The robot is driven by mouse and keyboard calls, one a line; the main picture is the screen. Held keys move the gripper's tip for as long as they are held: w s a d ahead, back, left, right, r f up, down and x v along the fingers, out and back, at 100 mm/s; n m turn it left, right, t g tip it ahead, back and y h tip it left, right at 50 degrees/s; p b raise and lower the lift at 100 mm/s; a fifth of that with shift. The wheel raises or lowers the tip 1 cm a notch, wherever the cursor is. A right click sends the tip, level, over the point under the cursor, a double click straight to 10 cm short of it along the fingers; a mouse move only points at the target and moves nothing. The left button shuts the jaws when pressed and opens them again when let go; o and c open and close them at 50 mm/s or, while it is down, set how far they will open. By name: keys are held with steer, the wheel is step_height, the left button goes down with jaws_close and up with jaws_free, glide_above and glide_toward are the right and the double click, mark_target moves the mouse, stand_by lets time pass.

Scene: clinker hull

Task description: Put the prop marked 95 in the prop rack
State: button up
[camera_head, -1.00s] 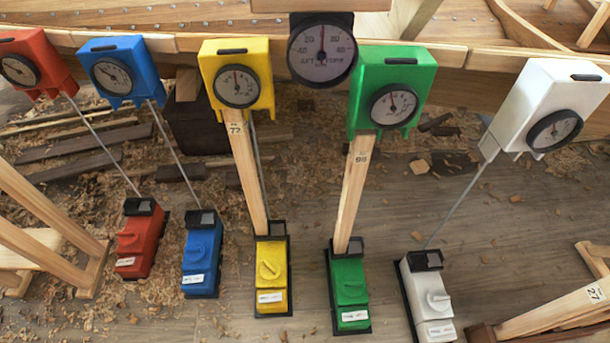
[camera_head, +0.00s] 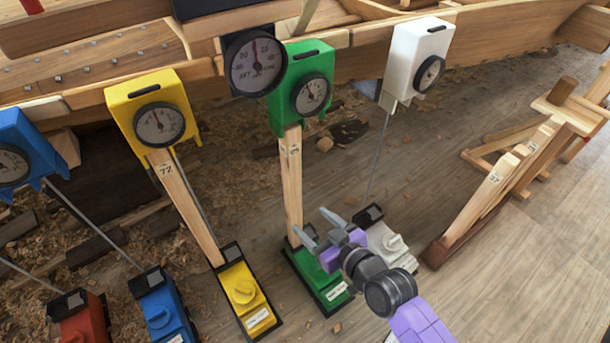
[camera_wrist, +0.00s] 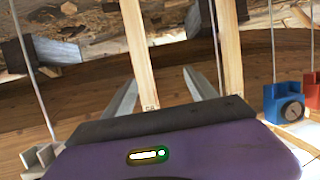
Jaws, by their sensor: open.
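A light wooden prop (camera_head: 292,185) stands near upright between the green dial box (camera_head: 300,90) and the green base unit (camera_head: 318,280). Its number tag is too small to read surely. A second, tilted prop (camera_head: 185,205), whose tag looks like 72 or 77, stands under the yellow dial box (camera_head: 148,110). My gripper (camera_head: 319,224) is open and empty, low and right of the green unit's prop. In the wrist view two props (camera_wrist: 137,50) rise beyond the open fingers. The wooden prop rack (camera_head: 445,245) stands at the right, holding some numbered props.
A white dial box (camera_head: 412,60) hangs on the hull above a white base unit (camera_head: 385,245) close to my gripper, joined by a thin rod. Blue (camera_head: 165,305) and red (camera_head: 80,320) units stand at the left. The plank floor (camera_head: 540,260) at the right is clear.

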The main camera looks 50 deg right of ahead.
glide_toward(296, 167)
steer(key=shift+m, duration=0.3)
steer(key=w, duration=0.1)
steer(key=w+f, duration=0.2)
steer(key=w, duration=0.1)
steer(key=shift+d+f, duration=0.25)
steer(key=shift+d, duration=0.1)
steer(key=shift+w+d, duration=0.15)
steer(key=shift+w, duration=0.2)
steer(key=x, duration=0.7)
steer(key=shift+w+b, duration=0.2)
steer(key=shift+b, duration=0.2)
jaws_close()
steer(key=shift+r, duration=0.1)
steer(key=shift+r+p, duration=0.35)
steer(key=shift+r, duration=0.05)
steer(key=shift+s, duration=0.1)
